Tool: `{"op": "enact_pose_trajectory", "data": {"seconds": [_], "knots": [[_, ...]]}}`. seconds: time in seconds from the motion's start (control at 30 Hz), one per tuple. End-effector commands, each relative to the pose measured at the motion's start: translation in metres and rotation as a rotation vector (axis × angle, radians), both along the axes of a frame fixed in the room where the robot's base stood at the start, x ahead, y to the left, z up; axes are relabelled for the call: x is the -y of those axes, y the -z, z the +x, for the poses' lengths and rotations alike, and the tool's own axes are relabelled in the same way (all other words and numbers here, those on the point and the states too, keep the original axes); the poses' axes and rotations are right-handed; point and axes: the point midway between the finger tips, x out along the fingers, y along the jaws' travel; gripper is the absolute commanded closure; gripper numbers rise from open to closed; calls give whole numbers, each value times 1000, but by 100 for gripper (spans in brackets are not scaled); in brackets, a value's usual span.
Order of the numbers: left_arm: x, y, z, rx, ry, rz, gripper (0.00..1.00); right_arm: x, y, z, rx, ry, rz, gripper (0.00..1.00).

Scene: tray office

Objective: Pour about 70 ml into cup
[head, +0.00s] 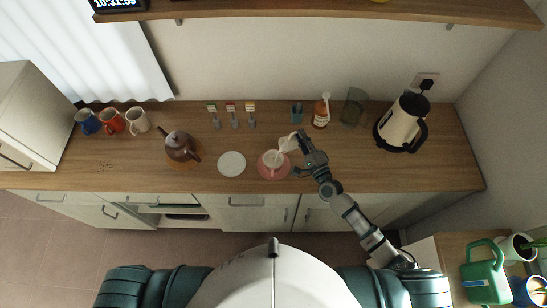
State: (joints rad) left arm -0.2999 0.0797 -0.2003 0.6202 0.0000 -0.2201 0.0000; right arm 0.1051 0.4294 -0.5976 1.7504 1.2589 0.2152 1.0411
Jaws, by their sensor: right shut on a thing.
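A small cup (270,159) stands on a pink saucer (274,175) near the middle of the counter. My right gripper (303,146) is shut on a small white jug (287,143). The jug is just behind and to the right of the cup, above it, and looks tilted toward it. I cannot make out any stream or the level in the cup. My left gripper is not in view.
A white round plate (232,164) lies left of the saucer, and a brown teapot (181,147) stands further left. Mugs (112,122) stand at the far left. A soap bottle (321,112), a glass vessel (353,107) and a kettle (402,124) stand at the back right.

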Motion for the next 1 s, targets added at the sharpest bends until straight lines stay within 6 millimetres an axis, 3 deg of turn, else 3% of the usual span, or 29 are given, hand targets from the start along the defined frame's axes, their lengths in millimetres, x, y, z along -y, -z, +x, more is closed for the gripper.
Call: {"op": "enact_pose_trajectory", "data": {"seconds": [0.07, 0.2, 0.33, 0.6, 1.0], "knots": [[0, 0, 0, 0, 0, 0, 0, 0, -1, 0, 4, 0, -3, 100], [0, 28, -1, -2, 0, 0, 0, 15, 30, 8, -132, 2, 231, 100], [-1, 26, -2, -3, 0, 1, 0, 17, 29, 10, -164, 0, 289, 100], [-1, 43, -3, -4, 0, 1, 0, 30, 55, 17, -294, 0, 511, 100], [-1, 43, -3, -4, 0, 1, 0, 37, 57, 22, -335, -3, 584, 100]]}}
